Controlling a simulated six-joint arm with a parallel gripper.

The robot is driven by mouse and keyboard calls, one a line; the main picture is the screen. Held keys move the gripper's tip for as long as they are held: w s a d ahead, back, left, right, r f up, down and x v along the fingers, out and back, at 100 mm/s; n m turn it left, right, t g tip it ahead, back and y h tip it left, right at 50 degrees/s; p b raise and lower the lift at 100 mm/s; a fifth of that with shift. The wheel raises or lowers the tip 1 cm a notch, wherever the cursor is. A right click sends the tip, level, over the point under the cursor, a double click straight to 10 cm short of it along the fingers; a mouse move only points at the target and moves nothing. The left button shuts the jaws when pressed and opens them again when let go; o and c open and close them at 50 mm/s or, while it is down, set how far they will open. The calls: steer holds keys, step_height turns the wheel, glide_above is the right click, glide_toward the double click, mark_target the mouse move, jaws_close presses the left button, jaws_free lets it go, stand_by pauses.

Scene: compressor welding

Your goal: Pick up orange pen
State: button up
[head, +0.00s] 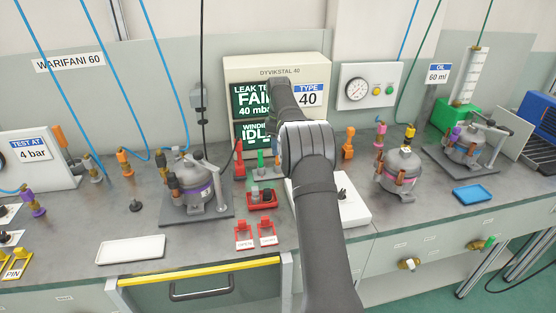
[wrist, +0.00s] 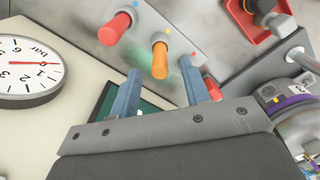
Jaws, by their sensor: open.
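The orange pen (wrist: 160,60) stands in a grey holder plate (wrist: 185,28) in the wrist view, seen nearly end-on. A red pen (wrist: 115,28) stands in the same plate to its upper left. My gripper (wrist: 161,68) is open, its two blue-grey fingers apart and nothing held. The orange pen appears in line with the gap between the fingertips; whether it is between or beyond them I cannot tell. In the head view my arm covers the gripper and the orange pen.
A red tray (head: 262,200) and a compressor (head: 192,187) stand near the holder. A display panel (head: 276,68) rises behind it, and a dial gauge (wrist: 28,65) shows at the left in the wrist view. A white tray (head: 131,249) lies front left.

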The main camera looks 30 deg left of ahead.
step_height(320, 180, down, 4)
steer(key=shift+r, duration=0.25)
jaws_close()
steer(key=shift+r, duration=0.15)
